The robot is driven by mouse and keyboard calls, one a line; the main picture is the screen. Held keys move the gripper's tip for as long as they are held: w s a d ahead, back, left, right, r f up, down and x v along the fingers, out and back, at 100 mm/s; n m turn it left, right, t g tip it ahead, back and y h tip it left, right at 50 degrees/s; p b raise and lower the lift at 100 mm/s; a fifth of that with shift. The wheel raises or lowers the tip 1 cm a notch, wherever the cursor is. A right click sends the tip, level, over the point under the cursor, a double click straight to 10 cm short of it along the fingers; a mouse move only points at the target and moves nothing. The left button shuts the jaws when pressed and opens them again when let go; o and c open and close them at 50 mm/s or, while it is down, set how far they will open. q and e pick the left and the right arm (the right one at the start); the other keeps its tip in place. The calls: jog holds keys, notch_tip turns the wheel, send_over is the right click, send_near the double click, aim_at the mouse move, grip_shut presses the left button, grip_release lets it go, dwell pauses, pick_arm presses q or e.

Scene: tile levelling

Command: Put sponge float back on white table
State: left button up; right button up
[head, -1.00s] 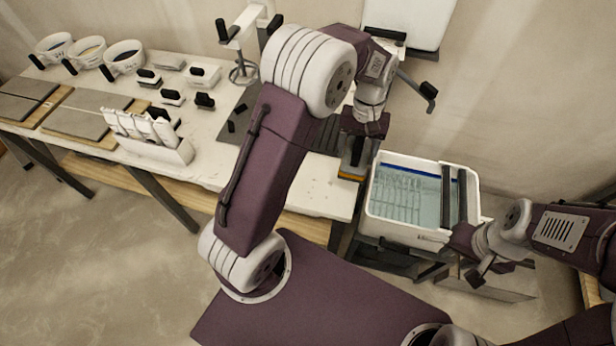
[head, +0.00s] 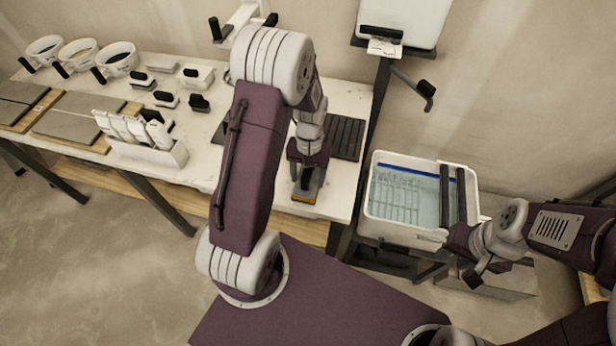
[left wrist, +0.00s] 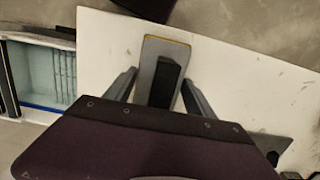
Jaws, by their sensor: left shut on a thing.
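My left gripper (head: 308,168) is shut on the sponge float (head: 304,192), a grey plate with an orange edge and a black handle. The float is over the front right part of the white table (head: 342,203). In the left wrist view the float (left wrist: 154,48) lies between the two fingers, with the white table (left wrist: 245,75) around it. I cannot tell whether its sponge face touches the tabletop. My right gripper (head: 482,268) is by the front right corner of the water tub, away from the table; its finger opening is unclear.
The water tub (head: 435,238) with dark bars across it stands right of the table. A dark ribbed mat (head: 346,138) lies behind the float. A white rack (head: 150,155), several handled tools and buckets (head: 118,58) fill the left of the table. Bare tabletop surrounds the float.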

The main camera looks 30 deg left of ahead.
pick_arm(q)
jog(key=shift+f, duration=0.1)
jog(key=shift+f, duration=0.15)
jog(key=o, duration=1.6)
jog(key=shift+o, duration=0.2)
